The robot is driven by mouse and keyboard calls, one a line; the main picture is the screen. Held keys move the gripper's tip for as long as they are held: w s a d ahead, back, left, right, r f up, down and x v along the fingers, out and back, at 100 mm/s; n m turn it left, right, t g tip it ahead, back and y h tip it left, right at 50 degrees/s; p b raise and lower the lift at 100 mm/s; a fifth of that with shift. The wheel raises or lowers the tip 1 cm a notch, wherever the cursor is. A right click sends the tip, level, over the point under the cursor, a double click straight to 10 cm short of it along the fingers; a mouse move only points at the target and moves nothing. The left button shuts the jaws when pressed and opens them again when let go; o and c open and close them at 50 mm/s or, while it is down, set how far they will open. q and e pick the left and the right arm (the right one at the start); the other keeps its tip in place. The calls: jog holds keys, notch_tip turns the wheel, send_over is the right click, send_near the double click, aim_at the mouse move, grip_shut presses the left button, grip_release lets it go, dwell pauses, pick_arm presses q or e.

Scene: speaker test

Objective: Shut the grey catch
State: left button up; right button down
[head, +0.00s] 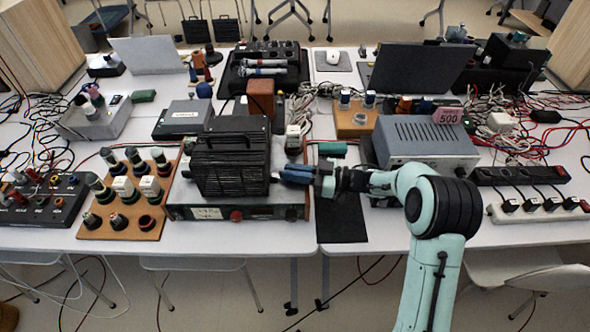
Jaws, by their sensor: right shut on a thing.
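A black ribbed box (232,160) stands on a grey instrument with a red knob and a dark knob on its front, left of the middle of the near table. My right gripper (281,176) reaches in from the right. Its blue fingers are shut at the right side of the black box, low down, where the grey catch would sit. The catch itself is too small and too covered by the fingers to make out clearly, and I cannot tell its angle. My left gripper is not in view.
A wooden rack (128,195) with several dark knobs stands left of the instrument. A grey box (424,140) with a pink "500" tag lies right, behind my right arm. A black mat (342,215) lies below my gripper. Power strips (538,205) and cables fill the right side.

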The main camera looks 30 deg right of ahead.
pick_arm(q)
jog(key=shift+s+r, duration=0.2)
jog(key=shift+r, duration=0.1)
pick_arm(e)
jog(key=shift+w+d+r+n+g+y, duration=0.1)
jog(key=shift+r+n+g+y, duration=0.1)
jog(key=shift+n+g+y, duration=0.2)
jog(key=c, duration=1.2)
grip_release()
